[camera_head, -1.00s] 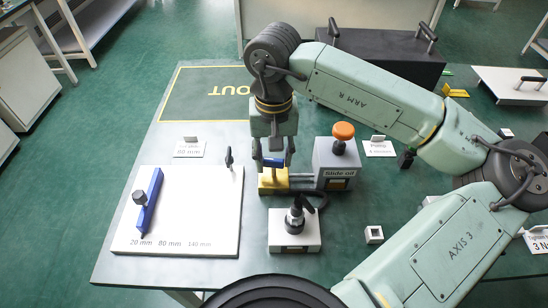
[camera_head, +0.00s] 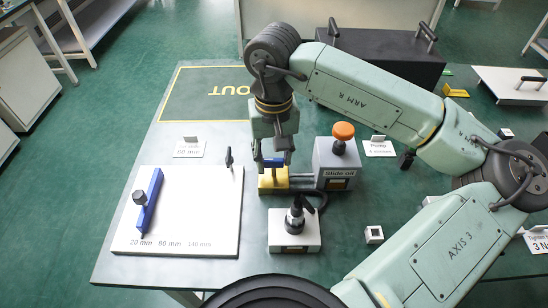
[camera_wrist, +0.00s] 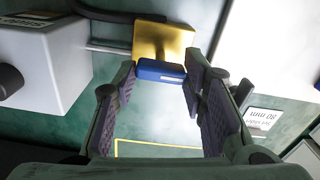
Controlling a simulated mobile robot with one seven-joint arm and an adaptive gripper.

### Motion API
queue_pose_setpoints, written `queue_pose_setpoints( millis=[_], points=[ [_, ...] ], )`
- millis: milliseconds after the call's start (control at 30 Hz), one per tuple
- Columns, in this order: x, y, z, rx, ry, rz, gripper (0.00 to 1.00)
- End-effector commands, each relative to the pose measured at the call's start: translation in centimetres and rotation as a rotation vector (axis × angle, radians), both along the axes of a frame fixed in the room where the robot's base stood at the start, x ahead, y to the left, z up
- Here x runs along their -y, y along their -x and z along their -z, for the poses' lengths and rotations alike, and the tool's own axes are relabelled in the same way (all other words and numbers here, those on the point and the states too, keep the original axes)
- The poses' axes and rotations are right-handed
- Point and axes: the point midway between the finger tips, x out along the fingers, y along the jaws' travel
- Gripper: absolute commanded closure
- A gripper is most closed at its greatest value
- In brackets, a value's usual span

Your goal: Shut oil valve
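The oil valve is a yellow block (camera_head: 273,181) with a blue handle (camera_head: 273,162) on top, joined by a pipe to a grey box labelled "Slide oil" (camera_head: 338,162). My gripper (camera_head: 272,158) points down over the handle, its fingers on either side. In the wrist view the yellow block (camera_wrist: 163,40) is beyond the fingertips, and the blue handle (camera_wrist: 161,71) lies crosswise between the spread fingers of my gripper (camera_wrist: 162,78). The fingertips are very close to the handle's ends; I cannot tell whether they touch.
An orange knob (camera_head: 343,131) tops the grey box. A small white block with a black knob (camera_head: 295,222) stands just in front. A white board with a blue slider (camera_head: 149,198) lies left. A black case (camera_head: 385,57) is behind my arm. The marked OUT area (camera_head: 205,90) is clear.

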Motion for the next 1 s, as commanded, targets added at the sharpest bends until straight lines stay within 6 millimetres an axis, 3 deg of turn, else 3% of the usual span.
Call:
queue_pose_setpoints(
  millis=[367, 1000],
  points=[
    [-0.2, 0.2, -0.1, -0.005, -0.003, 0.003, 0.68],
    [-0.1, 0.1, -6.2, -0.002, -0.002, 0.006, 0.68]
  ],
)
